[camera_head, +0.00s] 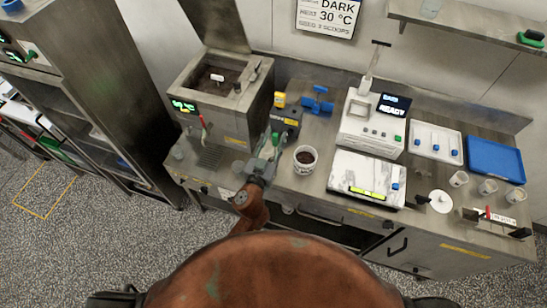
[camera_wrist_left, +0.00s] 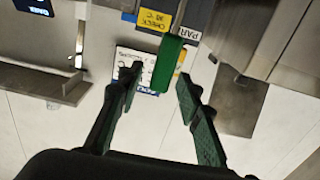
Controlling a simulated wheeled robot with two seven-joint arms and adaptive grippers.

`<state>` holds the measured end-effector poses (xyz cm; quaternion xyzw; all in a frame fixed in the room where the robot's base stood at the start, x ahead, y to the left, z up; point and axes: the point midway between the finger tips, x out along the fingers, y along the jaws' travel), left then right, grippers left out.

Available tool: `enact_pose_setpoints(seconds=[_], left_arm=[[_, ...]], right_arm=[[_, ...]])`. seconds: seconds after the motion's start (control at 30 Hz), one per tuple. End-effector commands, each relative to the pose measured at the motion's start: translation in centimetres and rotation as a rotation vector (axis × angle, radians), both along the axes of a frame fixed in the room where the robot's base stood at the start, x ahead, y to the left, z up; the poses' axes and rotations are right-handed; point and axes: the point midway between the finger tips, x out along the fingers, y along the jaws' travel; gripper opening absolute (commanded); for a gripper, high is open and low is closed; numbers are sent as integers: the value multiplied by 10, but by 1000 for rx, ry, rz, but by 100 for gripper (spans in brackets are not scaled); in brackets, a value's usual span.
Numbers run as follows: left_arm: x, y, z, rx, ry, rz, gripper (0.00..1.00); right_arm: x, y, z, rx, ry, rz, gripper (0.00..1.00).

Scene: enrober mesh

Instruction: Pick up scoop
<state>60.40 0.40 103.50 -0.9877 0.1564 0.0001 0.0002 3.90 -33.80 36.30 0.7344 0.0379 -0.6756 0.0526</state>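A green upright piece (camera_wrist_left: 169,62) that looks like the scoop's handle stands between the fingertips in the left wrist view. Its lower part and any bowl are hidden or cannot be made out. In the head view a small green bit (camera_head: 275,138) shows at my left gripper's tips. My left gripper (camera_head: 268,147) reaches over the counter, in front of a dark box with a yellow label (camera_head: 290,122). In the wrist view its fingers (camera_wrist_left: 158,88) are spread, with gaps to the green piece on both sides. My right gripper is not in view.
A steel tank (camera_head: 218,100) stands left of the gripper. A cup of dark contents (camera_head: 305,158) stands close on its right. Further right are a white machine (camera_head: 370,125), a marble slab (camera_head: 367,180), a white tray (camera_head: 436,155) and a blue tray (camera_head: 495,160).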

Motion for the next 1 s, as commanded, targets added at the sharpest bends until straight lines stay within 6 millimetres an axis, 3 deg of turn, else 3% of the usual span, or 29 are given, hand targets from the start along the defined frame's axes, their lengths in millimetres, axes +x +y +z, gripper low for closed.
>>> enact_pose_setpoints(seconds=[0.43,1.0], left_arm=[[0,0,0,0,0,0,0],[0,0,1,0,-1,0,0]], right_arm=[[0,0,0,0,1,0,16],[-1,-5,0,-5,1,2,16]])
